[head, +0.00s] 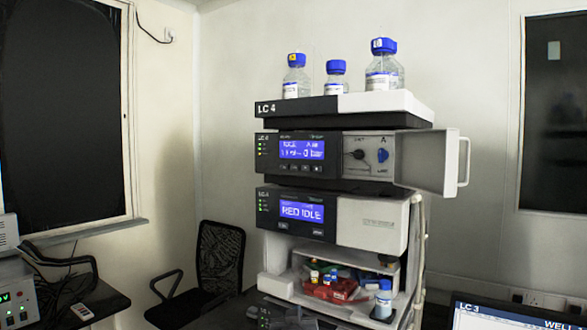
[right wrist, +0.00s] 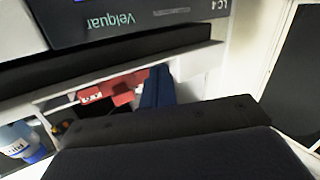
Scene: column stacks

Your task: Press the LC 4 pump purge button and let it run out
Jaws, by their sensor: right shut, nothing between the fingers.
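The LC 4 stack stands at the centre right of the head view. Button labels are too small to read. In the right wrist view my right gripper (right wrist: 157,85) is shut and empty, below a dark LC-4 panel (right wrist: 130,20). My left gripper is not in view.
Bottles with blue caps (head: 382,66) stand on the stack's top tray (head: 390,102). An open bay below holds a red tray (head: 330,290) and small bottles. A chair (head: 218,260) stands left of the stack. A screen (head: 490,318) is at the lower right.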

